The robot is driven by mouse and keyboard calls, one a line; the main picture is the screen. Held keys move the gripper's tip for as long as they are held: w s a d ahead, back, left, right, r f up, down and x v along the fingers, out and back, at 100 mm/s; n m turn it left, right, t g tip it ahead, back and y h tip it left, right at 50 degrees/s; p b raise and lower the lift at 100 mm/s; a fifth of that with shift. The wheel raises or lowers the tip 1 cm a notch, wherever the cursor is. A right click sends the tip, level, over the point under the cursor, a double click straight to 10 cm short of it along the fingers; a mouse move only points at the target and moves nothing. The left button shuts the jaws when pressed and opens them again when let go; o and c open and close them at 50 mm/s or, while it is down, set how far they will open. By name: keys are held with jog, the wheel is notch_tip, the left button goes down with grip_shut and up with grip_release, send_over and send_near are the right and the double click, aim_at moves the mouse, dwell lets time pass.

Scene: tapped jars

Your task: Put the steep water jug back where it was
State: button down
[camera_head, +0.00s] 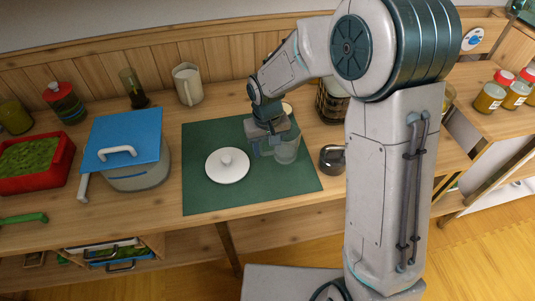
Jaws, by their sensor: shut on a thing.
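My gripper (266,148) is low over the green mat (210,197), shut on a clear glass vessel (287,151) at its right side. The vessel looks upright; whether it touches the mat is hard to tell. A cream jug with a handle (188,86) stands upright at the back of the counter, left of my gripper and apart from it. The frame does not label either one as the steep water jug. A white round lid with a knob (228,166) lies on the mat, left of the gripper.
A blue board (122,136) lies over a grey pot at left, near a red tray of greens (68,156). A dark glass (133,90) and a red-lidded jar (65,103) stand behind. A dark metal cup (333,160) is right of the mat. Several jars stand far right.

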aim_at(267, 153)
jog(key=shift+f, duration=1.95)
jog(key=shift+f, duration=0.2)
jog(key=c, duration=0.7)
grip_release()
